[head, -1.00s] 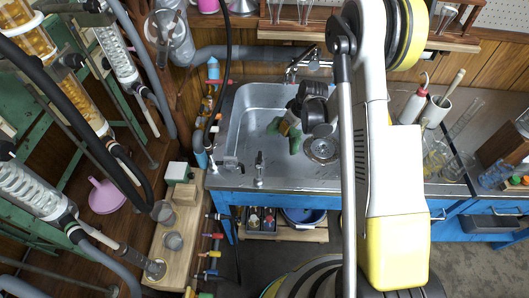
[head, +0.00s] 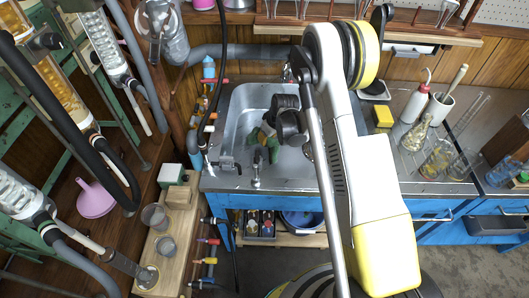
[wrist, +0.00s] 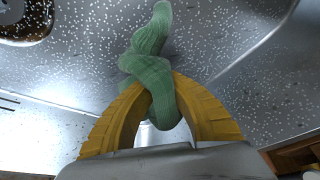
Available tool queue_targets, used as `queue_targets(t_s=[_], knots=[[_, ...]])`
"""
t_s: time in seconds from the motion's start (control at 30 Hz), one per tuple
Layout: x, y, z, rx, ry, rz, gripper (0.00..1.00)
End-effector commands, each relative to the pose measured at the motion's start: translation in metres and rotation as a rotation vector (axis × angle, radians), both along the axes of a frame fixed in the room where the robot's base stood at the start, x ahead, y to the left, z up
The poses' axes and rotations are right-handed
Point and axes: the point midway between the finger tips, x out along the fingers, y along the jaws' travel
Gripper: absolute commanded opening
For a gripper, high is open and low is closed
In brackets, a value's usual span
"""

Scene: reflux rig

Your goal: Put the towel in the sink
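The green towel (wrist: 152,70) is bunched between the two yellow fingers of my gripper (wrist: 164,82) in the wrist view. The fingers bend inward and are closed on it, with its upper end sticking out past the tips. In the head view, my gripper (head: 268,132) is over the left part of the metal sink (head: 236,125), and parts of the green towel (head: 271,154) show below it. The speckled metal under the towel fills much of the wrist view. I cannot tell whether the towel touches the basin floor. My arm hides the sink's right side.
A tap (head: 256,172) stands on the sink's front rim. A yellow sponge (head: 383,116), a white bottle (head: 414,104) and flasks (head: 438,158) stand on the counter to the right. Glass tubing and hoses crowd the left. Beakers (head: 154,216) stand on a wooden bench.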

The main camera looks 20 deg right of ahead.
Motion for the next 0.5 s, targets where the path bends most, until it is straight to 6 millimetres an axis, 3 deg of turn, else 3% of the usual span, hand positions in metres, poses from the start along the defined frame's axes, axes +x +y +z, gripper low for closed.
queue_targets(t_s=[0.03, 0.2, 0.5], knots=[[-0.0001, 0.0000, 0.0002, 0.000, 0.000, 0.000, 0.11], [-0.0001, 0.0000, 0.0002, 0.000, 0.000, 0.000, 0.58], [-0.0004, -0.0003, 0.0014, 0.000, 0.000, 0.000, 0.58]])
